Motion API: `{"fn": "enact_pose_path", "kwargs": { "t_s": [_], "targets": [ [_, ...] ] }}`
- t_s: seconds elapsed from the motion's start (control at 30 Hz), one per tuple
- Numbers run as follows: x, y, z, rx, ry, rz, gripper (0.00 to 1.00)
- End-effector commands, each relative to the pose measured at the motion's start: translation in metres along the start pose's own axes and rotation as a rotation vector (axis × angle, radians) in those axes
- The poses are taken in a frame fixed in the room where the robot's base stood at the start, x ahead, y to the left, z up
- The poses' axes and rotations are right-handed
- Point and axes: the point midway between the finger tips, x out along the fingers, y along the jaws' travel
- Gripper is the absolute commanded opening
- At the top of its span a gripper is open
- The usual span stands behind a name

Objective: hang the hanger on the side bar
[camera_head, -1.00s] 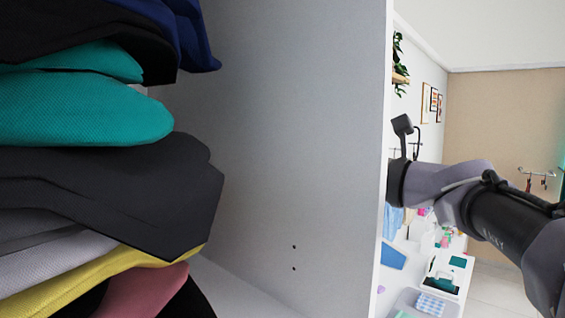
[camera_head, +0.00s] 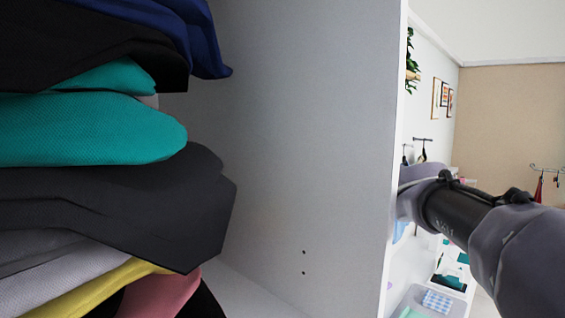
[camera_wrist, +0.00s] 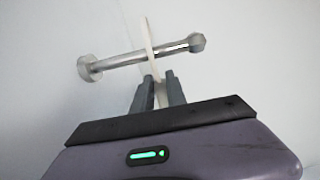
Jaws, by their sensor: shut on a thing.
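In the wrist view, my gripper (camera_wrist: 158,78) is shut on a thin, pale, flat piece, the hanger (camera_wrist: 149,40). The hanger rises between the two grey fingers and crosses the side bar. The side bar (camera_wrist: 122,59) is a short metal rod with a round base at the left and a knob at the right, sticking out from a pale wall. The hanger crosses it between base and knob, nearer the knob. I cannot tell whether its hook goes over the bar. In the head view, the wardrobe's side panel hides my gripper, the hanger and the bar.
In the head view, folded clothes (camera_head: 90,130) fill the left. The wardrobe's grey side panel (camera_head: 310,130) stands between them and my arm. Beyond it are a wall rail (camera_head: 423,139) with dark hooks, a tray (camera_head: 410,297) and another rack (camera_head: 546,168). The wall around the bar looks clear.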

Motion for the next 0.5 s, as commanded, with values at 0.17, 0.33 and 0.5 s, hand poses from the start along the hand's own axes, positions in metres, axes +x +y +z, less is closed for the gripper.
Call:
{"fn": "enact_pose_path", "kwargs": {
  "t_s": [0.17, 0.33, 0.5],
  "targets": [
    [0.000, 0.000, 0.000, 0.000, 0.000, 0.000, 0.00],
    [0.000, 0.000, -0.002, 0.000, 0.000, 0.000, 0.00],
    [-0.001, 0.000, -0.012, 0.000, 0.000, 0.000, 0.00]
  ]
}}
